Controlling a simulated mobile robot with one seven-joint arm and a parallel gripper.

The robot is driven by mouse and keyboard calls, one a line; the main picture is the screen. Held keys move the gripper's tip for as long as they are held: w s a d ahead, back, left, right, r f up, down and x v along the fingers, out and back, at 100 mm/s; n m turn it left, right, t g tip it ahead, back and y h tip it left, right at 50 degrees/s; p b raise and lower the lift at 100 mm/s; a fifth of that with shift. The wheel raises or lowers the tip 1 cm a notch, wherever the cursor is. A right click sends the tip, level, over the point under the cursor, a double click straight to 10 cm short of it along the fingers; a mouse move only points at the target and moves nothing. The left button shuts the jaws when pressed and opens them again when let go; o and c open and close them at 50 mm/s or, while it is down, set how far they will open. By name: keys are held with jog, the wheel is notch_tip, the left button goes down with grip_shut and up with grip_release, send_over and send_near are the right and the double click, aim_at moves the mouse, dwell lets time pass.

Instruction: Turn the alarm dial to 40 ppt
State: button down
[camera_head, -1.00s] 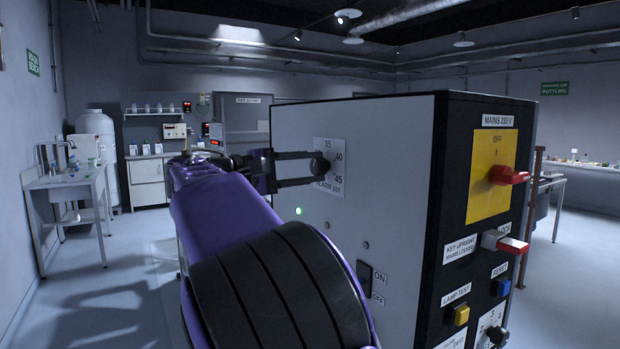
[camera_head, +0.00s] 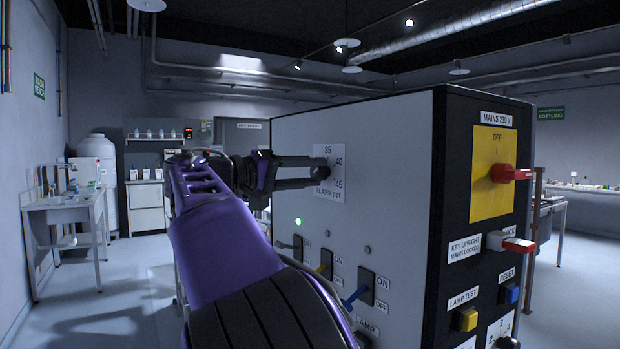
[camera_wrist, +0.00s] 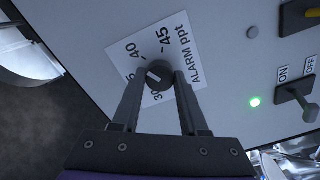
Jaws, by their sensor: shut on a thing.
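The alarm dial is a small dark round knob (camera_head: 323,172) on a white scale plate (camera_head: 338,192) reading "ALARM ppt", on the grey side of the cabinet. In the wrist view, the knob (camera_wrist: 160,74) sits between the two fingertips of my gripper (camera_wrist: 158,80). My gripper (camera_head: 313,172) is shut on the knob. Numbers 30, 35, 40 and 45 run around the plate in the wrist view. A pale mark lies on the knob's face on the 30 and 35 side. I cannot tell exactly which number it points to.
Below the dial are a green lamp (camera_head: 298,221) and several toggle switches, one with a blue lever (camera_head: 356,294). The black front has a red mains handle (camera_head: 508,173), a red-handled key (camera_head: 518,245), and yellow (camera_head: 466,318) and blue (camera_head: 511,293) buttons. Open floor lies left.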

dwell(0.5)
jog(key=shift+c, duration=2.2)
grip_release()
jog(key=p+v, duration=0.3)
jog(key=v, duration=1.4)
jog(key=shift+s+a, duration=0.2)
jog(key=shift+w, duration=0.1)
